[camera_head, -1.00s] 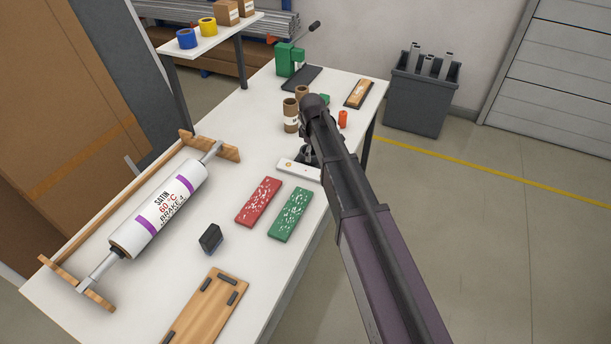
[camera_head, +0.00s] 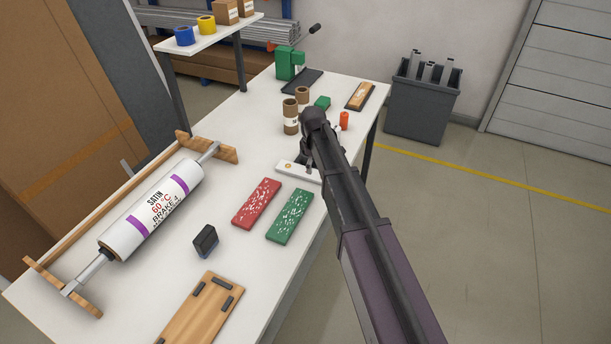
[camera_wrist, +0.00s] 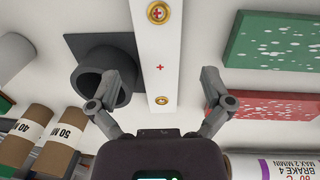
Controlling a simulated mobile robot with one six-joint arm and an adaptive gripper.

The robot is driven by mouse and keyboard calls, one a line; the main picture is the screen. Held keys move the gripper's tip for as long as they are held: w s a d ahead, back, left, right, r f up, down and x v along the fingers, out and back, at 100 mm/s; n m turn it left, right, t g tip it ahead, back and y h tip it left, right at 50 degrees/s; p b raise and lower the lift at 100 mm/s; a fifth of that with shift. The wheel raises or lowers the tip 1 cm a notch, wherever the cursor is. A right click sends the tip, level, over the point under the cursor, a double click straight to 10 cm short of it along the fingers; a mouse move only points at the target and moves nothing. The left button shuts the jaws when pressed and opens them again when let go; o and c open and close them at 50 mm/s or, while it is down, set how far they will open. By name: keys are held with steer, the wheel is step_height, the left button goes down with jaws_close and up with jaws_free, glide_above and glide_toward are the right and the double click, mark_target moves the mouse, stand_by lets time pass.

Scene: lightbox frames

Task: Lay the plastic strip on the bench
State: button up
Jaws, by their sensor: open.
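The plastic strip is a white bar with brass eyelets and small red crosses. In the head view the strip (camera_head: 287,168) shows near the right edge of the bench (camera_head: 245,160), beyond the red and green boards; my arm covers part of it. In the wrist view the strip (camera_wrist: 160,55) runs between my fingers. My gripper (camera_wrist: 158,88) is open, one finger on each side, with visible gaps to the strip. Whether the strip lies flat on the bench top is hard to tell.
A grey hollow cylinder on a dark base (camera_wrist: 98,75) is close beside the left finger. Cardboard tubes (camera_head: 290,118) stand behind. The red board (camera_head: 256,203), green board (camera_head: 290,215), dark block (camera_head: 205,241) and film roll (camera_head: 150,212) lie nearer on the bench.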

mark_target(315, 174)
steer(key=shift+f, duration=0.1)
steer(key=shift+w+d+f+b, duration=0.1)
steer(key=shift+w+f+b, duration=0.1)
steer(key=shift+f+b, duration=1.1)
steer(key=shift+w+d+f+b, duration=0.1)
steer(key=shift+w+f+b, duration=0.05)
steer(key=shift+f+b, duration=1.1)
steer(key=shift+r, duration=0.1)
steer(key=c, duration=1.2)
steer(key=shift+r, duration=0.2)
step_height(315, 174, up, 3)
steer(key=p, duration=0.3)
steer(key=shift+s+r+p, duration=0.15)
steer(key=shift+r+p, duration=0.2)
steer(key=shift+p, duration=0.2)
steer(key=s+d, duration=0.1)
steer(key=s, duration=0.4)
steer(key=s+d, duration=0.2)
steer(key=s, duration=0.3)
steer(key=s+d+r+p, duration=0.1)
steer(key=s+d, duration=0.1)
steer(key=s, duration=0.2)
steer(key=shift+s+d, duration=0.25)
steer(key=shift+s, duration=0.15)
